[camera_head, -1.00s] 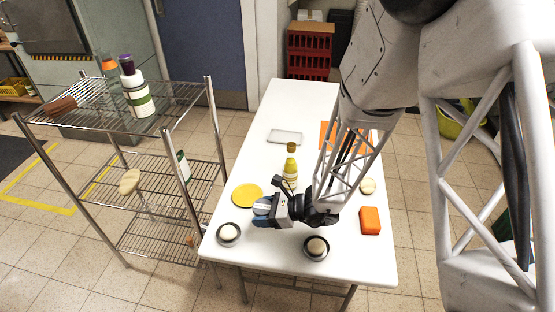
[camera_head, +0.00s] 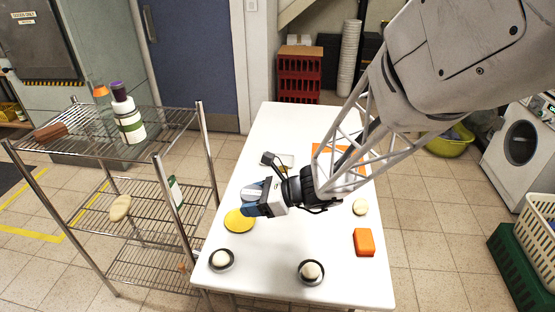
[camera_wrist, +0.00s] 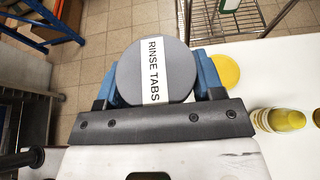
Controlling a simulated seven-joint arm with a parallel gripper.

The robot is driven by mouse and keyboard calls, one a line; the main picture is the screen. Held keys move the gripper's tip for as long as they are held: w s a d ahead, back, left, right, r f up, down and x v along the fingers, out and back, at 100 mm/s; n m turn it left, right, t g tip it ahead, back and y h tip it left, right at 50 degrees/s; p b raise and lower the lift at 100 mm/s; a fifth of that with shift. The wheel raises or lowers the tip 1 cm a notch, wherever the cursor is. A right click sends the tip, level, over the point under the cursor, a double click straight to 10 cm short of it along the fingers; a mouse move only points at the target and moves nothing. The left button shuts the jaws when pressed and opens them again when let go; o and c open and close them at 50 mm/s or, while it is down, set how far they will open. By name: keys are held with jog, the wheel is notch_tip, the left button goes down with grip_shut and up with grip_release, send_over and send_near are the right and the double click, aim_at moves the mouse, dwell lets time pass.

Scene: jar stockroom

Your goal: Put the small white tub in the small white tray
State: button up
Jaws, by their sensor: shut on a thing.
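My gripper (camera_head: 252,199) is shut on a round tub (camera_wrist: 145,72) with a grey lid and a white label reading "RINSE TABS". Its blue fingers sit on both sides of the tub, and the lid faces the wrist camera. The tub's sides are mostly hidden, so I cannot tell their colour. In the head view, my gripper holds the tub above the left part of the white table, near the yellow disc.
The yellow disc (camera_head: 239,221) lies close to my gripper. A yellow bottle (camera_wrist: 279,120) stands on the table (camera_head: 270,285). Two dark bowls (camera_head: 221,260) (camera_head: 311,272) and an orange box (camera_head: 364,242) are at the front. A wire shelf (camera_head: 120,205) stands left.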

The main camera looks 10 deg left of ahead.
jog(key=shift+r, duration=0.9)
jog(key=w+d+m+t+h, duration=0.1)
jog(key=w+d+m+t, duration=0.15)
jog(key=w, duration=1.45)
jog(key=w+d+m+t, duration=0.2)
jog(key=w+t, duration=0.1)
jog(key=w, duration=1.3)
jog(key=f, duration=1.8)
jog(key=shift+w+a+f, duration=0.1)
jog(key=shift+w+f, duration=0.05)
jog(key=shift+w, duration=0.15)
jog(key=shift+w, duration=0.15)
send_over(277, 161)
jog(key=shift+w+f, duration=0.1)
jog(key=shift+f, duration=0.6)
jog(key=shift+f, duration=1.75)
